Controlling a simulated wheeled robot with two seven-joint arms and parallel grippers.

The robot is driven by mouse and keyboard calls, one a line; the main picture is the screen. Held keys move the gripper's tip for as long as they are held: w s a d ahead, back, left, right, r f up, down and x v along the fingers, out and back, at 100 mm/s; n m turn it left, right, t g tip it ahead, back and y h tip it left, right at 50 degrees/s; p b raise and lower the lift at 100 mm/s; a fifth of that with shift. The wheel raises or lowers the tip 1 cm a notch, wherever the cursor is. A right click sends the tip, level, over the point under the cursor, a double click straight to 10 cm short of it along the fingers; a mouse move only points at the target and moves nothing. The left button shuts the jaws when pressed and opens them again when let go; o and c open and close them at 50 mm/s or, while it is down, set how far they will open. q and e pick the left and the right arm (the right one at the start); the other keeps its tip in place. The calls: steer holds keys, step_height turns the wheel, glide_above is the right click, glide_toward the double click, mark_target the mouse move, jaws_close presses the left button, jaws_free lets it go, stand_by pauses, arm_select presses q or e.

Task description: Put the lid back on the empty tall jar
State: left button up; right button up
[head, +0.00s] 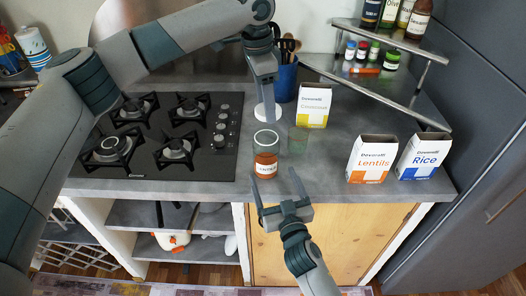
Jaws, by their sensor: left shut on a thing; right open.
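My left gripper (265,101) is shut on a white round lid (267,114), just behind and above a tall glass jar (265,143). The tall jar stands upright and open on the counter; its upper part is clear and its lower part is orange-brown with a pale label. I cannot tell whether that colour is contents or a band.
A black gas hob (200,155) lies left of the jars. A yellow-and-white box (314,105) and a blue utensil holder (286,82) stand behind. Lentils (368,160) and Rice (422,158) boxes stand right, below a corner shelf (390,85) with bottles. Grey counter is free between the jars and boxes.

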arm_select(q)
steer(key=shift+w+a, duration=0.1)
steer(key=shift+w, duration=0.3)
arm_select(e)
steer(key=shift+w+a, duration=0.1)
steer(key=shift+w, duration=0.3)
arm_select(q)
steer(key=shift+s+r, duration=0.15)
steer(key=shift+s, duration=0.15)
arm_select(e)
steer(key=shift+s+r, duration=0.15)
steer(key=shift+s, duration=0.1)
arm_select(q)
steer(key=shift+w, duration=0.15)
arm_select(e)
steer(key=shift+w+a, duration=0.1)
steer(key=shift+w, duration=0.6)
steer(key=x, duration=1)
steer(key=shift+w+a, duration=0.1)
steer(key=shift+w, duration=0.3)
steer(key=c, duration=1.6)
arm_select(q)
glide_above(266, 133)
steer(key=shift+a+f, duration=0.15)
steer(key=shift+f, duration=1.15)
steer(key=shift+a+f, duration=0.1)
steer(key=shift+f, duration=1.15)
steer(key=shift+f, duration=0.1)
steer(key=shift+f, duration=0.8)
